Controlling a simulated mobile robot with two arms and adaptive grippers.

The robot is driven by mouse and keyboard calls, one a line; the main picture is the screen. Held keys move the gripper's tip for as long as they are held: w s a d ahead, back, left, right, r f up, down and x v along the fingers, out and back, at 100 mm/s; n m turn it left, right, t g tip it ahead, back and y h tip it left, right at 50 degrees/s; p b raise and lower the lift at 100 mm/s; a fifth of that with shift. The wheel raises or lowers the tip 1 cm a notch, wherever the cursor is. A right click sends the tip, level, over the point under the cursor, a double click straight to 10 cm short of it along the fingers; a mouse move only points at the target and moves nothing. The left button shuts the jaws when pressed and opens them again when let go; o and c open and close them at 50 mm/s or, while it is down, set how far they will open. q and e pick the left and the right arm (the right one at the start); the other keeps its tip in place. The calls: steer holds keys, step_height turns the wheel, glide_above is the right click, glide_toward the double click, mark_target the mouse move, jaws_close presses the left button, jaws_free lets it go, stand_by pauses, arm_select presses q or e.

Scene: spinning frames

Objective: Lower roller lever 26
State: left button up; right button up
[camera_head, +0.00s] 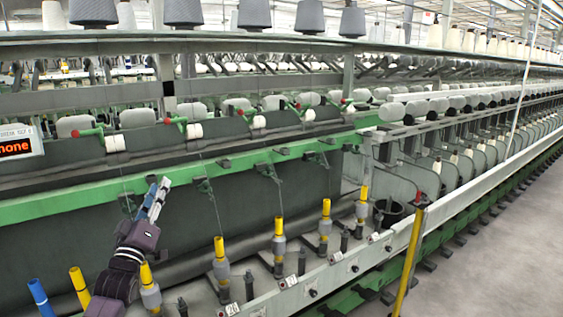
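A row of roller levers, green with red tips, runs along the frame above the green rail. One lever (90,132) is at the left, beside a white roller. A second lever (175,121) is further right, and more follow. The number plate 26 (232,308) is on the front rail, below a spindle with a yellow top (221,262). No number shows on the levers themselves. My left gripper (154,196) points up in front of the dark panel, below the levers and apart from them. Its blue-grey fingers look close together; their gap is unclear. My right gripper is out of view.
Several yellow-topped spindles (279,240) stand along the front rail, and a blue tube (40,297) is at lower left. Thin yarns hang to guides under the green rail (240,168). A yellow post (409,262) stands at right; the aisle floor (510,262) is clear.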

arm_select(q)
steer(key=s+f+m+g+y+b, duration=0.25)
steer(key=f+m+g, duration=0.65)
steer(key=f, duration=2.7)
steer(key=s+f+g+b, duration=0.1)
steer(key=s+f, duration=0.3)
steer(key=f, duration=0.3)
steer(key=s+d+f+g+b, duration=0.1)
steer(key=s+f, duration=0.4)
steer(key=f, duration=0.2)
steer(key=s+f+g, duration=0.1)
steer(key=s+f, duration=0.3)
steer(key=f, duration=0.4)
steer(key=s+d+f+g+b, duration=0.2)
steer(key=s+f, duration=0.9)
steer(key=s, duration=0.1)
steer(key=s+d+f+g+b, duration=0.1)
steer(key=s+d+f+g, duration=0.15)
steer(key=s+f, duration=0.85)
steer(key=s+d+f+g, duration=0.1)
steer(key=s+f, duration=0.2)
steer(key=s, duration=0.7)
steer(key=s+d+f+g+h+b, duration=0.1)
steer(key=s+f, duration=0.3)
steer(key=s, duration=0.6)
steer(key=s+d+f+g+b, duration=0.1)
steer(key=s+d+f+g, duration=0.1)
steer(key=s, duration=0.9)
steer(key=shift+f+g, duration=0.65)
steer(key=shift+f, duration=0.05)
